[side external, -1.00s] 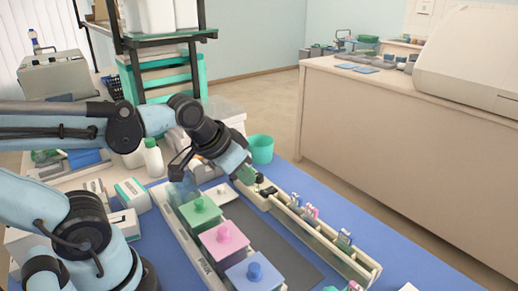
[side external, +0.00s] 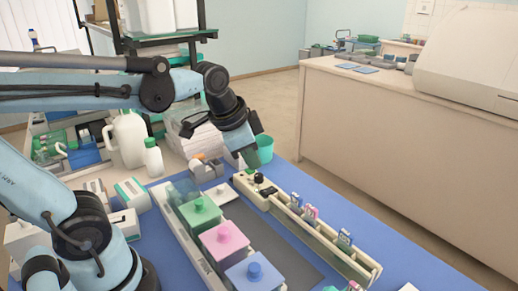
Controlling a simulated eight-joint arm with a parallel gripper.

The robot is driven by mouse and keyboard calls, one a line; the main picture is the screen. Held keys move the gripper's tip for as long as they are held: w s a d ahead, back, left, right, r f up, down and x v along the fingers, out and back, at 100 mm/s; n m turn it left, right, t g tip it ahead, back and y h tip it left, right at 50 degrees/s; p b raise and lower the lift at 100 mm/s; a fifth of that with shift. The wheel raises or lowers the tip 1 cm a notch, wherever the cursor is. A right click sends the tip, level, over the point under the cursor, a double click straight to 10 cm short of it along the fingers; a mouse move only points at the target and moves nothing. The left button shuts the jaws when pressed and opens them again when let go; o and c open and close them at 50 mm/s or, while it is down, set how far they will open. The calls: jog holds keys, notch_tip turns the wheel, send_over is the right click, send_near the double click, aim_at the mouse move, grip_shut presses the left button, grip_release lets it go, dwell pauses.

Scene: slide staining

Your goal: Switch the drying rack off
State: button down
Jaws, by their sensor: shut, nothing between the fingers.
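The drying rack (side external: 322,245) is a long cream tray on the blue mat, right of the staining jars. Its near-back end has a control panel with a round black knob (side external: 259,178) and a small dark part (side external: 268,190) beside it. A small green spot also shows there. I cannot tell whether the rack is on or off. Several slides with coloured ends stand in the rack. My gripper (side external: 250,160) is shut and empty, pointing down just above and behind the panel end, apart from the knob.
Lidded jars in green (side external: 200,211), pink (side external: 224,239) and blue (side external: 254,273) stand in a row left of the rack. A teal cup (side external: 264,149) stands behind my gripper. White bottles (side external: 127,140) stand further left. The mat right of the rack is mostly clear.

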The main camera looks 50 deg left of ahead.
aim_at(266, 191)
jog(key=w+a+r+m+g, duration=0.1)
jog(key=w+a+m+g, duration=0.3)
jog(key=w+m, duration=0.5)
jog(key=shift+w+r+m+g, duration=0.3)
jog(key=shift+m+g, duration=0.8)
jog(key=shift+m, duration=0.9)
jog(key=shift+s+a, duration=0.1)
jog(key=shift+s, duration=0.05)
jog(key=f, duration=0.4)
jog(key=s+f, duration=0.1)
jog(key=f, duration=0.8)
jog(key=shift+s+f, duration=0.35)
jog(key=shift+f, duration=0.05)
jog(key=shift+f, duration=0.2)
